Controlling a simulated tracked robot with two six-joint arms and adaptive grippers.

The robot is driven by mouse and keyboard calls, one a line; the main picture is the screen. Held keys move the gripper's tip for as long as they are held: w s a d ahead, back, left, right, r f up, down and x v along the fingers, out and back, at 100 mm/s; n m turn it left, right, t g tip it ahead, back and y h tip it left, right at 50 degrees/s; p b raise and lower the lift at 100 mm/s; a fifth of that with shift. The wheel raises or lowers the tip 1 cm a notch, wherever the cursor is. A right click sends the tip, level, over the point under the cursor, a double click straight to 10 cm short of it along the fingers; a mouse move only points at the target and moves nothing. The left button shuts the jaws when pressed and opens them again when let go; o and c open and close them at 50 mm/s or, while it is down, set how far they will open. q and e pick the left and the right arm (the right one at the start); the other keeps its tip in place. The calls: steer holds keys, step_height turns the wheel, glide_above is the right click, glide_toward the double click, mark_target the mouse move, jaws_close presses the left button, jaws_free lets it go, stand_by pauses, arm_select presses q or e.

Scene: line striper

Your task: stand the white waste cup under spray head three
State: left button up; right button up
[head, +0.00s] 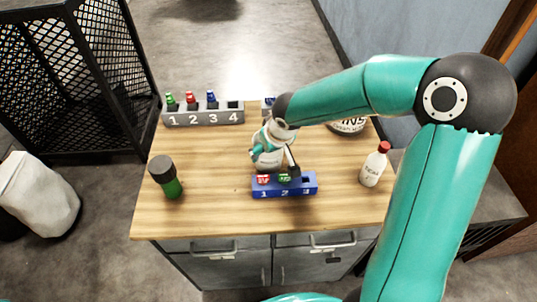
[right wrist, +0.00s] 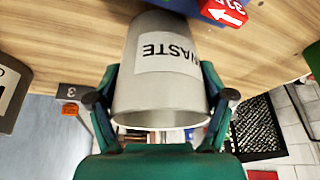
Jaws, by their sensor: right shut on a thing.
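The white waste cup (right wrist: 165,75) fills the middle of the right wrist view, its "WASTE" label upside down in that picture. My right gripper (right wrist: 160,105) is shut on the cup, one finger on each side. In the head view my right gripper (head: 272,152) is over the table, just behind the blue block (head: 300,191) marked 1, 2, 3. The cup is hard to separate from the gripper there. A small dark piece marked 3 (right wrist: 70,91) shows at the left of the wrist view; I cannot tell whether it is spray head three. My left gripper is not in view.
A grey rack (head: 205,118) numbered 1 to 4 stands at the back left. A white round container (head: 347,126) is behind. Table (head: 215,212) is clear at front left.

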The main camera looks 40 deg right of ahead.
steer(key=shift+f, duration=0.9)
steer(key=o, duration=1.4)
steer(key=shift+r, duration=0.1)
